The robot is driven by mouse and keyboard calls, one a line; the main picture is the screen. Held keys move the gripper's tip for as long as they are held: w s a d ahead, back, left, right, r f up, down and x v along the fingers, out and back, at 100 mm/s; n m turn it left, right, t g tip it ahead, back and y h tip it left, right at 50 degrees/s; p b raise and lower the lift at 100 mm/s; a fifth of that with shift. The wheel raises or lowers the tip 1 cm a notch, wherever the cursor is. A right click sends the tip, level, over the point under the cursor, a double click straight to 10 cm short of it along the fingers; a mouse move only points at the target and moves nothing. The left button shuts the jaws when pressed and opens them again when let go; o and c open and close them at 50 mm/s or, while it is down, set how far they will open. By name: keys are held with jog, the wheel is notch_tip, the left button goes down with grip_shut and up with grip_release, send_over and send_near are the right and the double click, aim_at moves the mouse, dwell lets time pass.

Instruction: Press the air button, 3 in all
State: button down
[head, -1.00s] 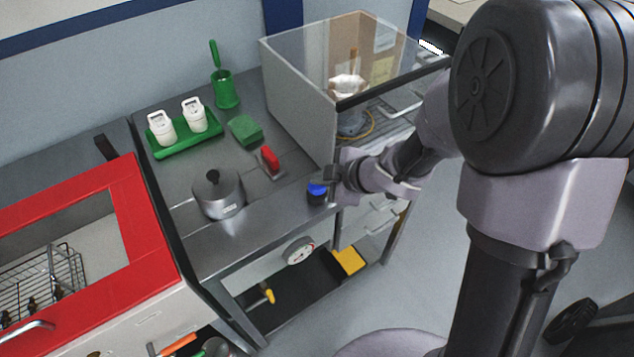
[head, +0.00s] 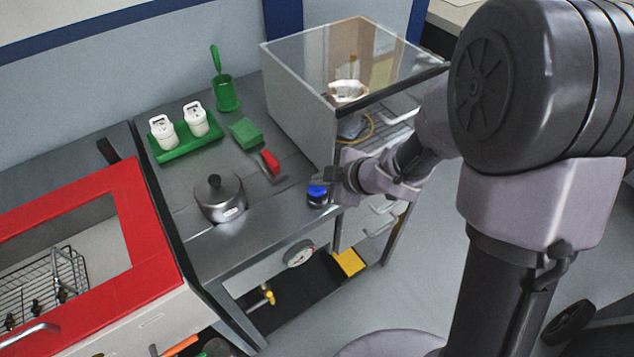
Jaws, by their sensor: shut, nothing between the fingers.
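A blue-topped round button (head: 317,191) on a dark base sits near the front right edge of the steel bench (head: 262,222); it appears to be the air button. My gripper (head: 331,178) is shut and empty, just right of the button and close to its top. I cannot tell whether the fingertips touch it. The fingers are small in this view and partly merge with the wrist.
A lidded metal pot (head: 220,198), a red-handled item (head: 270,165), a green block (head: 245,132) and a green tray (head: 172,154) with two white containers stand on the bench. A glass-topped cabinet (head: 300,95) rises behind my gripper. A red-framed unit (head: 145,240) stands left.

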aim_at(320, 189)
jog(key=shift+r, duration=0.35)
notch_tip(320, 189, up, 5)
jog(key=p, duration=0.5)
jog(key=shift+r+p, duration=0.15)
jog(key=shift+p, duration=0.2)
dwell(0.3)
